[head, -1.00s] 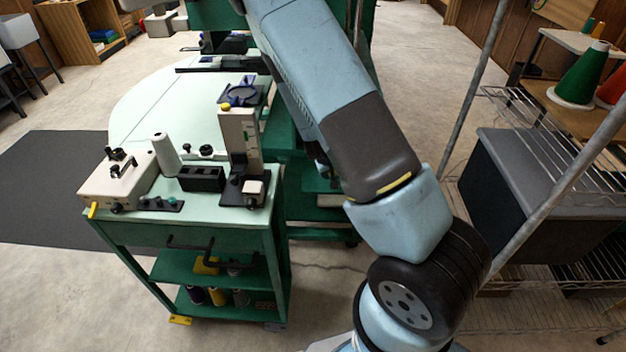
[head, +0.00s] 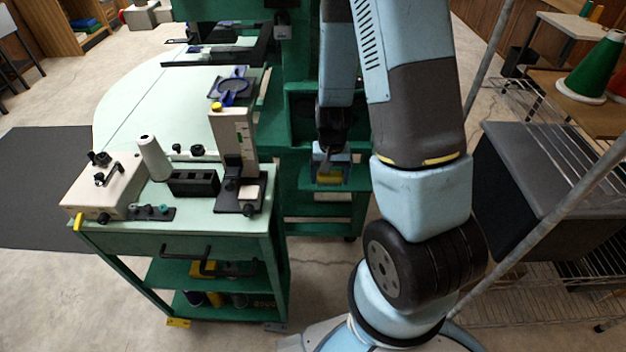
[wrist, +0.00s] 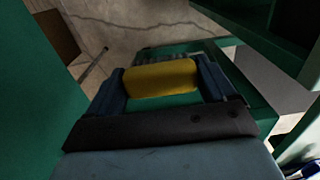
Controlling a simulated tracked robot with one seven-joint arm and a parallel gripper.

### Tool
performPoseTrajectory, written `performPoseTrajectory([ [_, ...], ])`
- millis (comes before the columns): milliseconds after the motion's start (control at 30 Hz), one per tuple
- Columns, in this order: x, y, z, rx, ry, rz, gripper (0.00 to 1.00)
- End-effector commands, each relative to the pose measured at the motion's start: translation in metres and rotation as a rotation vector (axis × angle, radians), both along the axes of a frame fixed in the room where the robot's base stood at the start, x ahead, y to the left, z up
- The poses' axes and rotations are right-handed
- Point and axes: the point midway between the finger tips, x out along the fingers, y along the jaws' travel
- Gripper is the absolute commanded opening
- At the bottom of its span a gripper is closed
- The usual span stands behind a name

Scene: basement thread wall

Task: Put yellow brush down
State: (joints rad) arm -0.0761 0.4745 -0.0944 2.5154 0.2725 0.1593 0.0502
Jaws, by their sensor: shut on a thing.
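The yellow brush (wrist: 160,79) shows in the wrist view as a yellow rounded block between the two dark blue fingers of my gripper (wrist: 162,84). The fingers are shut on it.
The green cart (head: 180,236) at left bears a beige box (head: 100,192), a white cone (head: 154,158), a black block (head: 194,183) and an upright beige device (head: 233,140). A green shelf unit (head: 318,211) stands behind my gripper. A metal rack (head: 540,230) is at right.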

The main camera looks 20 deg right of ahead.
Motion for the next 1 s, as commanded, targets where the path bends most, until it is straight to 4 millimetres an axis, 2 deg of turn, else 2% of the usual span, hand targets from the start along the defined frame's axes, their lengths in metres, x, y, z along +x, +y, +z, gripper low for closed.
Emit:
performPoseTrajectory([
  [367, 0.003, 0.005, -0.002, 0.0, 0.001, 0.011, 0.55],
  [467, 0.016, 0.006, -0.007, 0.0, 0.001, 0.012, 0.55],
  [867, 0.094, 0.006, -0.043, 0.0, 0.0, 0.012, 0.55],
  [1000, 0.108, 0.006, -0.063, 0.001, 0.002, 0.011, 0.55],
])
